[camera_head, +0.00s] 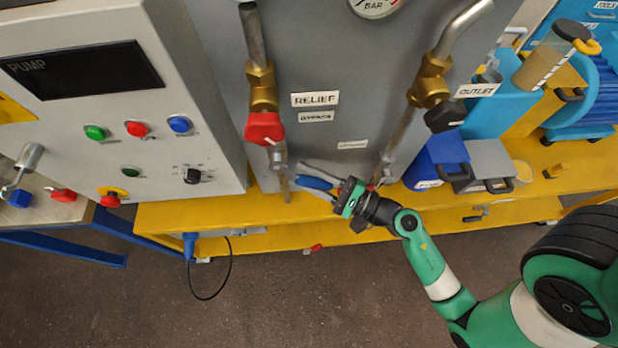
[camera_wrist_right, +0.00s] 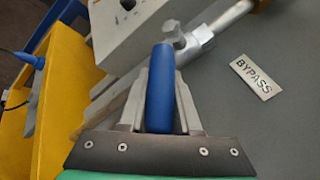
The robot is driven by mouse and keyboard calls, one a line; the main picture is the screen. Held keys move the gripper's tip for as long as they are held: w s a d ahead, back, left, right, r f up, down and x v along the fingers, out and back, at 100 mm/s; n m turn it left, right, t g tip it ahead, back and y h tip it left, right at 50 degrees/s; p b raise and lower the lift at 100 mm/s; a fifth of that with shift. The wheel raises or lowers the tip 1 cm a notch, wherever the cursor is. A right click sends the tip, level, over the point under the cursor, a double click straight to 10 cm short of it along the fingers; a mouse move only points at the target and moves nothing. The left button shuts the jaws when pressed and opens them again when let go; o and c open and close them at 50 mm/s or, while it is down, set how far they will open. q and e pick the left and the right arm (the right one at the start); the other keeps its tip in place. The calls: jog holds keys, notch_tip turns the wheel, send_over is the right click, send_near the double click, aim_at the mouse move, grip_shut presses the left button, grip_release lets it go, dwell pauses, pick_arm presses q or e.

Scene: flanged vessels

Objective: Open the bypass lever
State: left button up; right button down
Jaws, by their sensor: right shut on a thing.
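The bypass lever (camera_wrist_right: 160,88) has a blue handle and joins a grey metal valve (camera_wrist_right: 196,42) on a pipe. In the right wrist view the handle lies between the two fingers of my right gripper (camera_wrist_right: 163,66), which is shut on it. In the head view the blue handle (camera_head: 314,183) shows low on the grey panel, with my right gripper (camera_head: 320,182) around it and partly hiding it. A BYPASS label (camera_wrist_right: 254,77) sits to the right of the valve. My left gripper is not in view.
A red-handled relief valve (camera_head: 264,128) is above the lever. A black-handled outlet valve (camera_head: 444,116) is to the right. The pump control box (camera_head: 130,95) stands at left. A yellow ledge (camera_head: 190,213) runs below the panel, with blue and grey containers (camera_head: 437,160) at right.

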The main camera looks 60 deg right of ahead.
jog(key=shift+f, duration=0.1)
jog(key=c, duration=0.6)
grip_release()
jog(key=s+f, duration=0.1)
jog(key=s, duration=1)
jog(key=shift+s+d+b, duration=0.2)
jog(key=shift+d+b, duration=0.05)
jog(key=shift+b, duration=0.2)
jog(key=shift+f, duration=0.1)
